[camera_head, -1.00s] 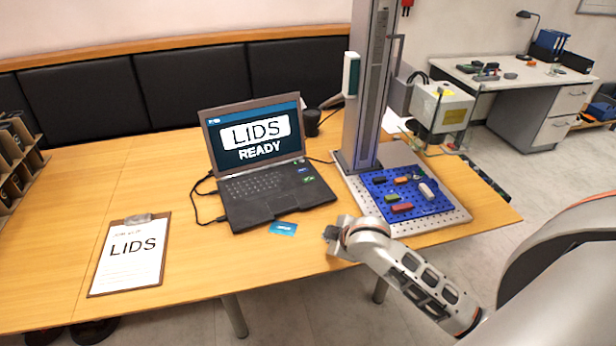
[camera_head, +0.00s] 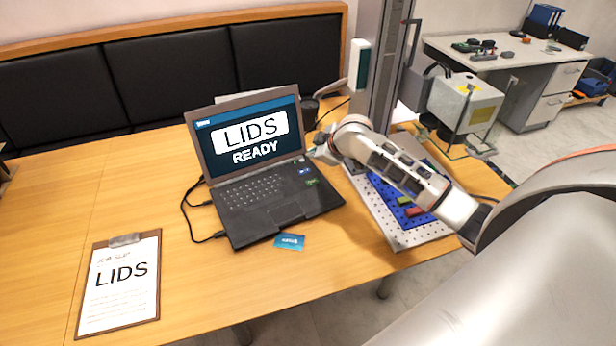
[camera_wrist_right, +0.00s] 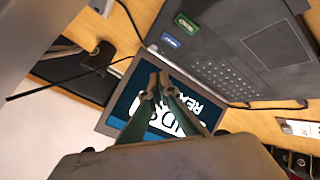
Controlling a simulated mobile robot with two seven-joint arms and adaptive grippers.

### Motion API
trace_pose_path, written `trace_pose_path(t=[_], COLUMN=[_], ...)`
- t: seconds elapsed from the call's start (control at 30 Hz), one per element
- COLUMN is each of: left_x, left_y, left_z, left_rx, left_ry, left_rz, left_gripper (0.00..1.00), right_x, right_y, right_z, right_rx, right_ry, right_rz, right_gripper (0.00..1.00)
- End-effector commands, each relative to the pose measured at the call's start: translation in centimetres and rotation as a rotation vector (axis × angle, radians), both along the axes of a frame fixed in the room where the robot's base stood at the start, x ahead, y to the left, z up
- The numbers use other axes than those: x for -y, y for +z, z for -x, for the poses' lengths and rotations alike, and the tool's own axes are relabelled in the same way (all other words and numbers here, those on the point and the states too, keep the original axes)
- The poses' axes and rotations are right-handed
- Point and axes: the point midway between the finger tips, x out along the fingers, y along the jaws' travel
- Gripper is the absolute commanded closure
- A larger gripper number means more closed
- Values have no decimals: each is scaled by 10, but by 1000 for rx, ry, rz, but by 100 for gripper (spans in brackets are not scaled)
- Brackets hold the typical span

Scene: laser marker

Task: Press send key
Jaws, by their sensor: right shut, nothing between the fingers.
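The black laptop (camera_head: 262,190) stands open on the wooden table, its screen (camera_head: 246,139) reading "LIDS READY". A blue key (camera_head: 305,171) and a green key (camera_head: 312,182) sit at the right of its keyboard; their lettering is too small to tell which is send. In the right wrist view the blue key (camera_wrist_right: 170,41) and green key (camera_wrist_right: 186,21) show upside down, beyond the fingertips. My right gripper (camera_head: 317,153) is above the laptop's right rear corner, near the screen's right edge. Its fingers (camera_wrist_right: 159,82) are shut and empty, apart from both keys. My left gripper is out of view.
A clipboard (camera_head: 119,284) reading "LIDS" lies at the left, and a blue card (camera_head: 290,241) lies in front of the laptop. A black cup (camera_head: 306,113) stands behind my gripper. The marker's column (camera_head: 379,65) and perforated plate (camera_head: 408,237) are to the right.

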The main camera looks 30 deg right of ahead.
Motion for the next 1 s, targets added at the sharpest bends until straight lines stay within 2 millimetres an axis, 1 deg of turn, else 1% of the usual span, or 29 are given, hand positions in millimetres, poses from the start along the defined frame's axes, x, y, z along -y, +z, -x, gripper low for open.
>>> trace_pose_path(t=[0.03, 0.2, 0.33, 0.43, 0.57, 0.87, 1.0], left_x=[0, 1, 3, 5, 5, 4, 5], left_y=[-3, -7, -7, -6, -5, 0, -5], left_z=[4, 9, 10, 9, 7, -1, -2], left_rx=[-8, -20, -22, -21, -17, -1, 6], left_ry=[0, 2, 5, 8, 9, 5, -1], left_rz=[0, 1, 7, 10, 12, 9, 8], left_gripper=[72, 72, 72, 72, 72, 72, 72], right_x=[0, 0, 0, 0, -1, -1, -1], right_y=[0, 0, -2, -8, -22, -62, -77], right_z=[0, 0, 0, 0, 1, 1, 1], right_rx=[0, 0, -1, -2, -3, -4, -1], right_ry=[0, 0, 0, 1, 0, 1, 1], right_rz=[0, 0, 0, -1, -3, -1, 1], right_gripper=[100, 100, 100, 100, 100, 100, 100])
